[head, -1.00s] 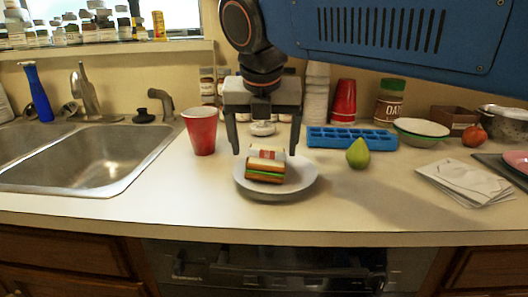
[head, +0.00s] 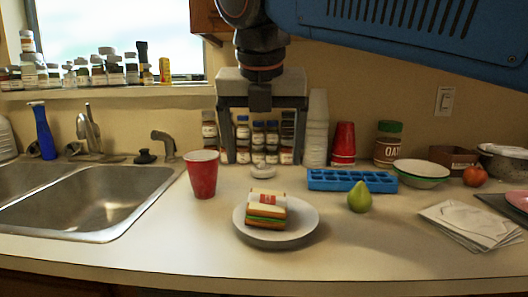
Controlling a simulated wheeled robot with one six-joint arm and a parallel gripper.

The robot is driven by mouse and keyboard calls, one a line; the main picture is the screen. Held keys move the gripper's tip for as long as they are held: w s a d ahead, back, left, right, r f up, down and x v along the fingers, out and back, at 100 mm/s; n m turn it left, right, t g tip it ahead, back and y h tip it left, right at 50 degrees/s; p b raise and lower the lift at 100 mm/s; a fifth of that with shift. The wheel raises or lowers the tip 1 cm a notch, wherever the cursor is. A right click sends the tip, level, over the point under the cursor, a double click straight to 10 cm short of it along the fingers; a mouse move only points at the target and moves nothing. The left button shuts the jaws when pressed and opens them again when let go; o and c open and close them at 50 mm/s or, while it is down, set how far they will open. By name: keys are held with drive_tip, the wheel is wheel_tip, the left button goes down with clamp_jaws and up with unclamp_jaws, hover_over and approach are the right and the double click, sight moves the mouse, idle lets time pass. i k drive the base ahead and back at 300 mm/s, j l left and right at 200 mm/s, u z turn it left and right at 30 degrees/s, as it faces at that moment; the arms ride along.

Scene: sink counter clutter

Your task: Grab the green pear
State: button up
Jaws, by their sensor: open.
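The green pear (head: 359,197) stands upright on the counter, right of the plate and in front of the blue ice cube tray. It is fully visible. My gripper (head: 262,162) is open and empty, its two fingers pointing down. In the picture it is up and to the left of the pear, above the plate with the sandwich, and apart from both.
A sandwich (head: 266,210) sits on a white plate (head: 302,225). A red cup (head: 202,174) stands to its left, near the sink (head: 90,200). The blue ice cube tray (head: 352,181) lies behind the pear. Papers (head: 470,225) lie to the right; counter in front of the pear is clear.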

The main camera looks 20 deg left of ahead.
sight(359, 199)
drive_tip(key=k+l, duration=0.15)
drive_tip(key=l, duration=0.15)
drive_tip(key=k+l, duration=0.1)
drive_tip(key=l, duration=0.25)
drive_tip(key=k+l, duration=0.15)
drive_tip(key=l, duration=0.15)
drive_tip(key=k+l, duration=0.1)
drive_tip(key=l, duration=0.25)
